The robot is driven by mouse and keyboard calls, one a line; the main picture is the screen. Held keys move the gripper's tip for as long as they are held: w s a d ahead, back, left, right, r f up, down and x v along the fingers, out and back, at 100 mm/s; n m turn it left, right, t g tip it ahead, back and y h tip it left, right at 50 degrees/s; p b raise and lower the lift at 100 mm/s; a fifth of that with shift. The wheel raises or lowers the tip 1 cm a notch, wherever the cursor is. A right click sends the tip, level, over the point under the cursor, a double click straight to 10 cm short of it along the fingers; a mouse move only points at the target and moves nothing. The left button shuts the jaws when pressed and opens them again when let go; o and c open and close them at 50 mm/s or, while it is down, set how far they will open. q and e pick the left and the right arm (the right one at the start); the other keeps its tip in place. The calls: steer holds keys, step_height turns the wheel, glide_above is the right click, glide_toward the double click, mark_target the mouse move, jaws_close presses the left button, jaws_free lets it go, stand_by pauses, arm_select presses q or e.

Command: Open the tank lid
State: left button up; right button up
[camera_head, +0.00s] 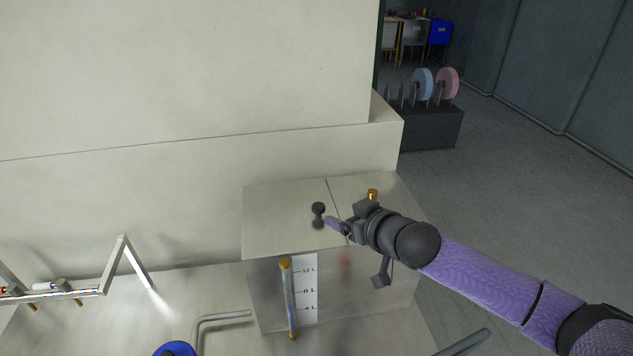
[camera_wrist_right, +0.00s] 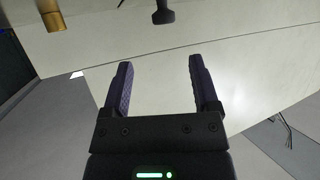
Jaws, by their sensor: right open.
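The tank (camera_head: 270,225) is a pale metal box with a level gauge (camera_head: 290,300) and a marked scale on its front. Its flat top has a seam, and a small dark knob (camera_head: 318,212) stands on the lid left of the seam. My right gripper (camera_head: 333,223) is just right of the knob in the head view, apart from it as far as I can tell. In the right wrist view my right gripper (camera_wrist_right: 160,85) is open and empty, and the knob (camera_wrist_right: 163,12) is ahead of the fingers at the top edge. My left gripper is not in view.
A brass fitting (camera_head: 373,194) stands on the tank top behind my right wrist; it also shows in the right wrist view (camera_wrist_right: 54,16). A large pale machine wall (camera_head: 200,165) rises behind the tank. A bent metal bracket (camera_head: 124,262) is at left. Open floor lies right.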

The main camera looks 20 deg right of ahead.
mark_target(319, 206)
steer(key=w, duration=0.1)
steer(key=w+a+f, duration=0.1)
steer(key=w, duration=0.1)
steer(key=shift+w+a+f+b, duration=0.1)
steer(key=shift+a+f+b, duration=0.15)
steer(key=shift+b, duration=0.15)
steer(key=x, duration=0.2)
steer(key=b+x, duration=0.1)
steer(key=x, duration=0.1)
steer(key=shift+d, duration=0.25)
steer(key=shift+w+a+f, duration=0.15)
steer(key=shift+w+f, duration=0.1)
steer(key=shift+w, duration=0.3)
steer(key=shift+c, duration=0.8)
jaws_close()
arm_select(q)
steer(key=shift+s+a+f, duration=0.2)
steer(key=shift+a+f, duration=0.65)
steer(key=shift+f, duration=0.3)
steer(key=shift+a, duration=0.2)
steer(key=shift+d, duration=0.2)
